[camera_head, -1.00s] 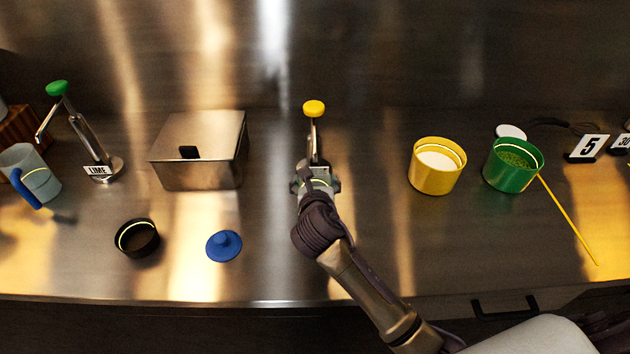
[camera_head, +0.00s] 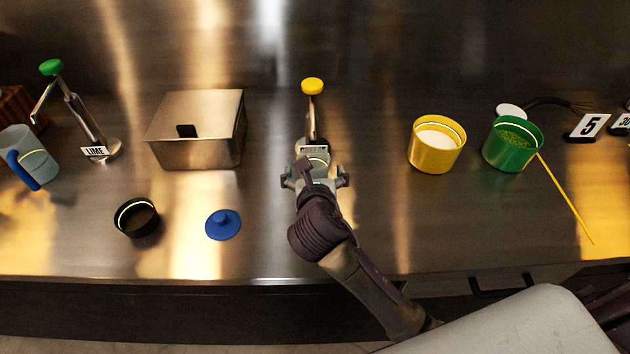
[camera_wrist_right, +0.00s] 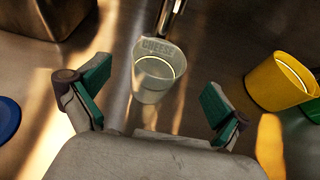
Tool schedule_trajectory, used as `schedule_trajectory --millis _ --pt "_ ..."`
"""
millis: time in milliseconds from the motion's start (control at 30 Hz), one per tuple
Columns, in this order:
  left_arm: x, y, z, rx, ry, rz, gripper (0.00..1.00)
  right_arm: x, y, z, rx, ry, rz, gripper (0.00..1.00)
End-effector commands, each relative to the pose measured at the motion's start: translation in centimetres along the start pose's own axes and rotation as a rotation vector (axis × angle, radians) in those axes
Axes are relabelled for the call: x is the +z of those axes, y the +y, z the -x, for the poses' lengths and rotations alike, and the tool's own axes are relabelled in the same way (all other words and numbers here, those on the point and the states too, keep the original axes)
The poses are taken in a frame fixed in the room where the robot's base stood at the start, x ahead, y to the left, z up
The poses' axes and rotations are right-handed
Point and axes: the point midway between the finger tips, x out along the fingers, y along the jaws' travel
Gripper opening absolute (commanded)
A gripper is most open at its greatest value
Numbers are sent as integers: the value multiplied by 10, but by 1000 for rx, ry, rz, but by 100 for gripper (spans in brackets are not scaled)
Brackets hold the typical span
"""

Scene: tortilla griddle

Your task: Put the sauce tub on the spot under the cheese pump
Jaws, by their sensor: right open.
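The cheese pump (camera_head: 312,112) has a yellow knob and stands upright at the middle back of the counter. The sauce tub (camera_wrist_right: 155,82), pale and translucent with a light band, stands upright at the foot of the pump, just in front of the CHEESE label. It also shows in the head view (camera_head: 317,160), partly covered by my right gripper. My right gripper (camera_head: 314,178) is open and empty, its fingers spread on the near side of the tub and apart from it. The spot under the tub is hidden. My left gripper is not in view.
A steel box (camera_head: 210,150) stands left of the pump, with a blue lid (camera_head: 223,224) and a dark bowl (camera_head: 137,218) before it. A yellow tub (camera_head: 437,155) and a green tub (camera_head: 512,155) stand right. The lime pump (camera_head: 85,125) is far left.

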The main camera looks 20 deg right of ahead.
Motion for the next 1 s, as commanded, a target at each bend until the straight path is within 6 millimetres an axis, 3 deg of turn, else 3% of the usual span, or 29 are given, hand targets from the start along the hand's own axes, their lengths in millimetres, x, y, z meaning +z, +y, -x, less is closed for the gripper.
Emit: schedule_trajectory --millis 100,333,1000 --pt "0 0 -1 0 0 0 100 0 0 25 2 -1 -1 100" --pt "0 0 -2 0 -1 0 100 0 0 52 0 -1 0 100" --pt "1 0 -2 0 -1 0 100 0 0 56 0 0 0 100"
